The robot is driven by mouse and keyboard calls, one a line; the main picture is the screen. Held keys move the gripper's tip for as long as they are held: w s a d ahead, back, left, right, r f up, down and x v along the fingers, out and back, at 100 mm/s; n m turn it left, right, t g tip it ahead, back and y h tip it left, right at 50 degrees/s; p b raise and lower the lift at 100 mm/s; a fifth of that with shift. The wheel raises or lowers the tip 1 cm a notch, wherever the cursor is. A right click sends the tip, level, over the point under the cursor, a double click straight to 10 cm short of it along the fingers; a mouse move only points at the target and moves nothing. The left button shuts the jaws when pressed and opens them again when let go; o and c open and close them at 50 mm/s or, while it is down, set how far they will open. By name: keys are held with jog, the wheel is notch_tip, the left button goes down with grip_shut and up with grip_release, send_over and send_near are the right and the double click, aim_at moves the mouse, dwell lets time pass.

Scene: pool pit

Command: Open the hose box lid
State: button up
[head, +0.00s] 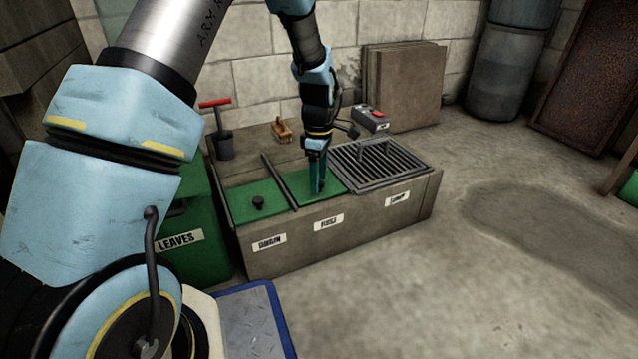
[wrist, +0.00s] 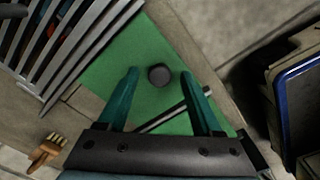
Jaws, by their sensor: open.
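The hose box lid (head: 300,186) is a green panel lying flat and shut in the middle of the long stone bench, above a label that seems to read HOSE. It also shows in the wrist view (wrist: 110,68), with a dark round knob (wrist: 159,75) on it. My gripper (head: 317,188) points down over this lid. In the wrist view my gripper (wrist: 160,76) is open, with one teal finger on each side of the knob. I cannot tell whether the fingers touch the knob or lid. The gripper hides the knob in the head view.
Another green lid (head: 256,204) with a dark knob is on the left, past a dark divider bar. A metal grate (head: 380,163) is on the right. A red-handled pump (head: 222,135), a brush (head: 281,130) and a grey box (head: 371,118) stand behind. A green LEAVES bin (head: 205,262) is left.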

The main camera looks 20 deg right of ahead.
grip_shut()
dwell(0.6)
dwell(0.9)
